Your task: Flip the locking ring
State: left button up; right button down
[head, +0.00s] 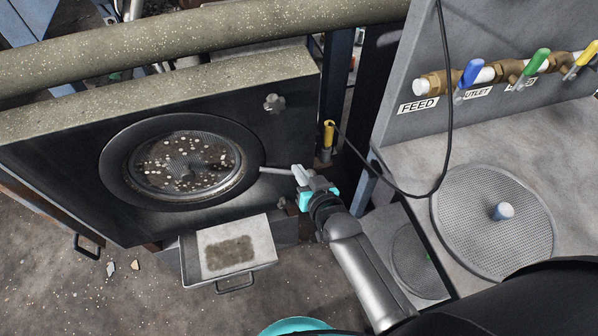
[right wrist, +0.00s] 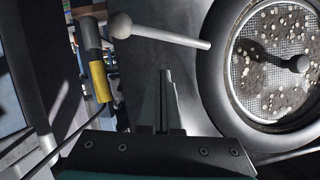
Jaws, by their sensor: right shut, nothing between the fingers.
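The dark locking ring (head: 114,165) surrounds a round mesh screen (head: 185,162) in the grey housing at left in the head view; it also shows at right in the right wrist view (right wrist: 211,75). A pale rod handle (head: 274,170) sticks out from the ring's right side. In the right wrist view, the handle (right wrist: 165,34) ends in a ball knob. My right gripper (head: 299,173) is shut and empty at the handle's outer end. In the right wrist view its closed fingers (right wrist: 165,78) lie just below the handle; contact is unclear. My left gripper is not in view.
A sample tray (head: 265,243) sits below the ring. A yellow-handled part (head: 328,134) and a hanging black cable (head: 449,100) are near my right arm. Valves (head: 471,72) and a spare mesh disc (head: 470,225) are at right. A thick pipe (head: 190,40) crosses above.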

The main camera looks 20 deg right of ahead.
jog(key=p+v, duration=0.2)
jog(key=v, duration=0.7)
jog(key=shift+s, duration=0.25)
jog(key=s+d+f+n+g, duration=0.1)
jog(key=s+f+g, duration=0.3)
jog(key=s+f, duration=0.5)
jog(key=s+f+n+g, duration=0.1)
jog(key=s+f+g, duration=0.3)
jog(key=f, duration=0.9)
jog(key=s+d+f+n+g+h, duration=0.1)
jog(key=s+f, duration=0.3)
jog(key=s, duration=0.5)
jog(key=s+d+f+g, duration=0.3)
jog(key=s+d+f, duration=0.1)
jog(key=s, duration=0.5)
jog(key=shift+f+n+h, duration=0.4)
